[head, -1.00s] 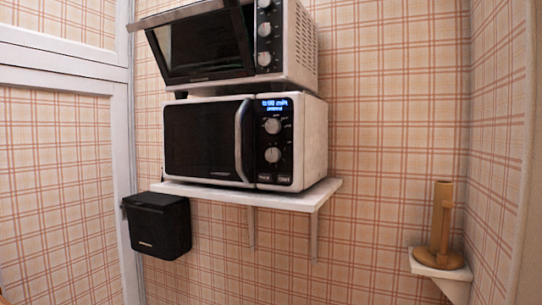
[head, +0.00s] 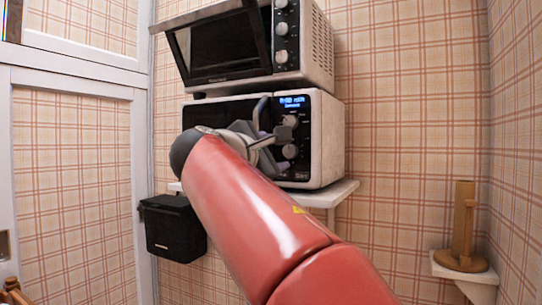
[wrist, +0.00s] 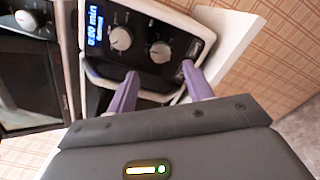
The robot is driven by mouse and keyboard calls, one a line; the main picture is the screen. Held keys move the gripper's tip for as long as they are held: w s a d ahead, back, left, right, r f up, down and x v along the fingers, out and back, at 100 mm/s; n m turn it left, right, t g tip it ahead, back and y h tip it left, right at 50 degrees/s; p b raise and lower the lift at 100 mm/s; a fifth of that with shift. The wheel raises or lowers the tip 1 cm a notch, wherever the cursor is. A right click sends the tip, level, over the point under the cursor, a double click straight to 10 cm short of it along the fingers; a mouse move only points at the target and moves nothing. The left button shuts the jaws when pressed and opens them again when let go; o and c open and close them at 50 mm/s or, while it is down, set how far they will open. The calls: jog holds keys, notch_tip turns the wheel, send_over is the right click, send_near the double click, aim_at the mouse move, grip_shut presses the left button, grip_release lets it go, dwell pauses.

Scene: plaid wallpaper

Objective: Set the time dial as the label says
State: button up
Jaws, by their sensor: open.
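The white and black microwave (head: 332,140) stands on a wall shelf. Its lit blue display (head: 292,102) appears to read "0:00 min" in the wrist view (wrist: 92,26). Below the display are an upper dial (head: 290,120), also in the wrist view (wrist: 121,38), and a lower dial (head: 290,152), seen there too (wrist: 160,52). I cannot read a label naming the time dial or a target setting. My gripper (wrist: 160,70) is open and empty, its purple-grey fingers in front of the panel and around the lower dial's line. Contact cannot be told.
The shelf (head: 345,190) has a bracket below. A black box (head: 175,228) hangs at the left. A wooden stand (head: 463,225) rests on a small corner shelf at the right.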

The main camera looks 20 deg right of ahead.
aim_at(289, 152)
jog(key=x, duration=0.7)
jog(key=shift+d+p, duration=0.1)
jog(key=shift+p, duration=0.25)
jog(key=shift+c, duration=0.2)
jog(key=c, duration=0.9)
